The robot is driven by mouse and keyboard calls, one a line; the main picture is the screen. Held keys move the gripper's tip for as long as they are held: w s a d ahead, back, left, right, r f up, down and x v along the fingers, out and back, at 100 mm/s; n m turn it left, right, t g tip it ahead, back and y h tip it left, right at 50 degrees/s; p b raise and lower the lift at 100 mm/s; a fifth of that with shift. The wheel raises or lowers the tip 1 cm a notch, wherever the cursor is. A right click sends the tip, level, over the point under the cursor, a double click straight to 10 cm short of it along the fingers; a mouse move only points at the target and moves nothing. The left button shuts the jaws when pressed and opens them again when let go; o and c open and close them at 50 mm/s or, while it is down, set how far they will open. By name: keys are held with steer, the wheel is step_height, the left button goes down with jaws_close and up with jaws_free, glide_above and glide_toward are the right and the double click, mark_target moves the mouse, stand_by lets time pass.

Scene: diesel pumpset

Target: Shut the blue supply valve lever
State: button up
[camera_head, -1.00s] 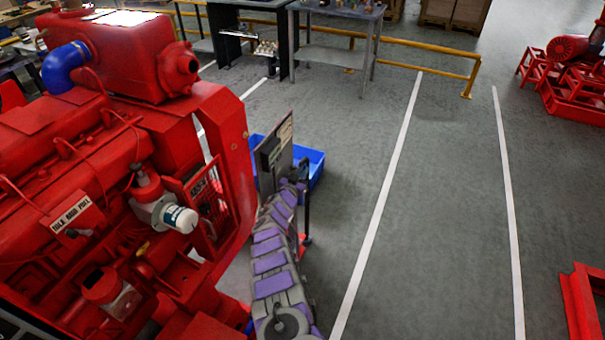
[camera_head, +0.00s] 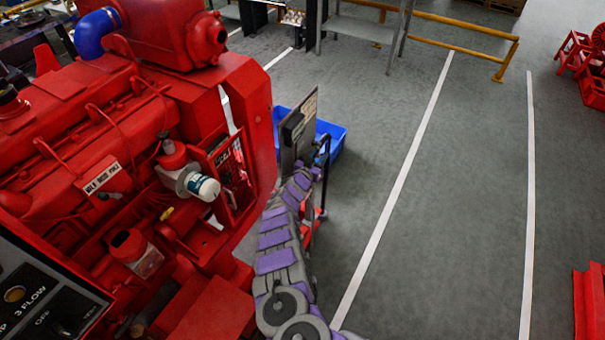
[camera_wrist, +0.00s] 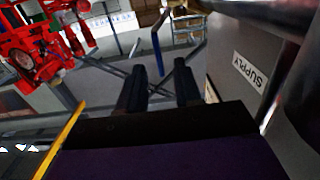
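In the wrist view, a slim blue bar (camera_wrist: 156,48) with a bent top, which looks like the lever, stands beyond and between my fingertips. I cannot tell how far off it is or whether it is touched. My gripper (camera_wrist: 161,75) has two dark fingers, apart with nothing visibly held. A grey panel with a white SUPPLY label (camera_wrist: 250,72) is close on the right. In the head view, my arm reaches to an upright grey panel (camera_head: 299,128) beside the red engine; the lever cannot be made out there.
The red diesel engine (camera_head: 95,135) fills the left of the head view. A control panel marked 3 FLOW (camera_head: 40,300) is at the lower left. A blue bin (camera_head: 332,138) sits behind the upright panel. The grey floor (camera_head: 450,200) to the right is open, with white lines.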

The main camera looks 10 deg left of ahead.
steer(key=p+v, duration=0.8)
steer(key=v, duration=0.5)
steer(key=shift+s+a, duration=0.2)
steer(key=shift+f, duration=0.1)
